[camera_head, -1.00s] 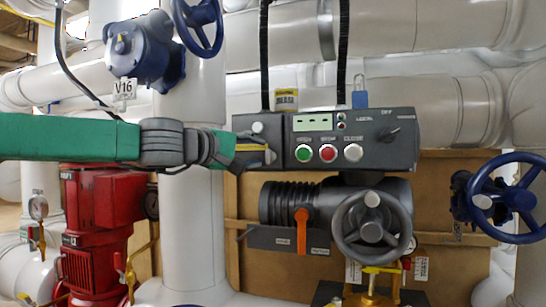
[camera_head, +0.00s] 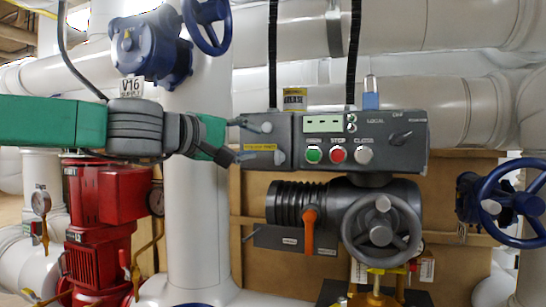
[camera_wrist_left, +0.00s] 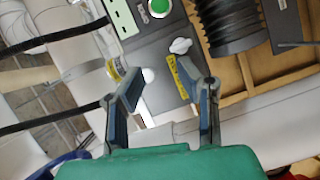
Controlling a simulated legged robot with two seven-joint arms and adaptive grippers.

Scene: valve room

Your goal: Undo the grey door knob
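A dark grey control box (camera_head: 400,133) hangs on the pipes in the head view. Its left door panel carries two small pale grey knobs, an upper one (camera_head: 267,127) and a lower one (camera_head: 279,156), with a yellow label (camera_head: 260,147) by them. I cannot tell which is the door knob. My left gripper (camera_head: 240,140) is at the panel's left edge, fingers apart and empty. In the left wrist view the gripper (camera_wrist_left: 163,85) is open in front of the panel; the lower knob (camera_wrist_left: 181,45) shows beyond the fingertips. My right gripper is not in view.
Green, red and white buttons (camera_head: 338,156) sit right of the door. Below are an orange lever (camera_head: 309,230) and a grey handwheel (camera_head: 381,232). A red pump (camera_head: 103,215) stands lower left, blue valves (camera_head: 150,50) upper left, and black cables run above the box.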

